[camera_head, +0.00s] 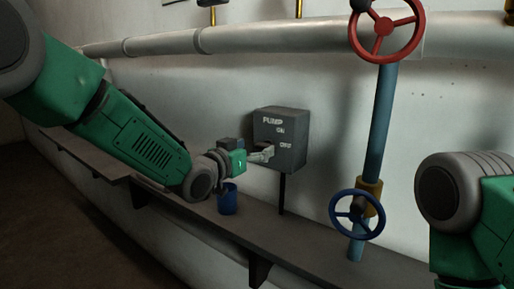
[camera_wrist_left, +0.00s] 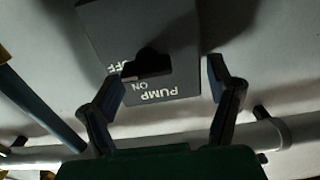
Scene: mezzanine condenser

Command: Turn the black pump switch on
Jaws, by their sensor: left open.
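The grey pump box (camera_head: 285,125) is on the wall, marked PUMP, ON and OFF. My left gripper (camera_head: 264,153) is in front of its lower left face and hides the switch there. In the left wrist view the box (camera_wrist_left: 180,30) appears upside down, with the black switch (camera_wrist_left: 147,65) on its face beside the ON and OFF lettering. The open fingers of my left gripper (camera_wrist_left: 167,74) stand on either side of the switch, apart from it; contact is not visible. My right arm shows at the right edge, its gripper out of frame.
A blue cup (camera_head: 228,199) stands on the ledge (camera_head: 275,232) below my left gripper. Right of the box are a blue pipe (camera_head: 380,125), a red handwheel (camera_head: 385,28) and a blue handwheel (camera_head: 356,215). A thick white pipe (camera_head: 270,36) runs along the wall above.

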